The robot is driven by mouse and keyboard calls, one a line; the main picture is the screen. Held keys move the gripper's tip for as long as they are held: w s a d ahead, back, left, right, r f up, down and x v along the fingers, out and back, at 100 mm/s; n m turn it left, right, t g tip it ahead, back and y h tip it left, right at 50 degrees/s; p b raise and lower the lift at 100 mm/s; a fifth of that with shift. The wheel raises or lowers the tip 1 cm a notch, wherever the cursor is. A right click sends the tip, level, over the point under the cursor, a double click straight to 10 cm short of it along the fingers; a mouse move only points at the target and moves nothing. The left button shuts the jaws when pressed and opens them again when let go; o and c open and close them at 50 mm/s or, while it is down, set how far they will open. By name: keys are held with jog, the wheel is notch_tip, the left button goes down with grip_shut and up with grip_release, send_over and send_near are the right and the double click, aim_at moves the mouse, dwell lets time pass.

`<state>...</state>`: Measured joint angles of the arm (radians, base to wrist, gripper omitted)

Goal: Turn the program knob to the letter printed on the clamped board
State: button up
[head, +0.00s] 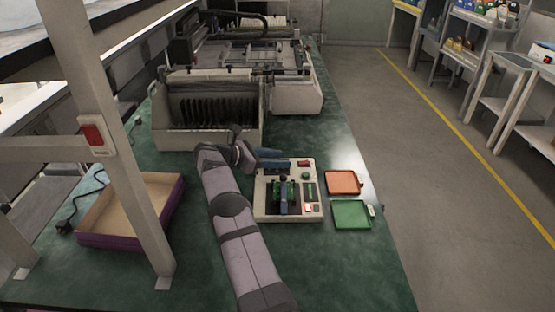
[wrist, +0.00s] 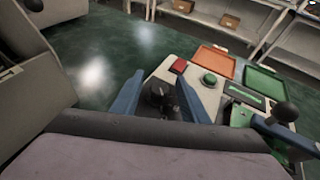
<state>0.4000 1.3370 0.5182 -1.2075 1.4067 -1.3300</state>
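The beige fixture box (head: 264,207) stands on the green bench, and its top also shows in the wrist view (wrist: 206,99). A dark round knob (wrist: 160,97) shows between my fingers in the wrist view; its pointer and any letters around it cannot be read. The toggle clamp with a black ball handle (wrist: 286,112) is at the right of the wrist view; it also shows on the box (head: 283,195). A green board (wrist: 240,117) is partly hidden beside it, its letter unreadable. My gripper (wrist: 164,68) is open, its blue fingers on either side of the knob; contact cannot be told.
A red button (wrist: 179,66), a green button (wrist: 209,79) and a greenish strip (wrist: 244,95) are on the box. An orange tray (head: 343,182) and a green tray (head: 351,215) lie to its right. A large machine (head: 207,137) stands behind; a cardboard-coloured bin (head: 128,241) is left.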

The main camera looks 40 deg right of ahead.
jog(key=shift+a, duration=0.15)
jog(key=shift+b+v, duration=0.3)
jog(key=shift+v, duration=3.25)
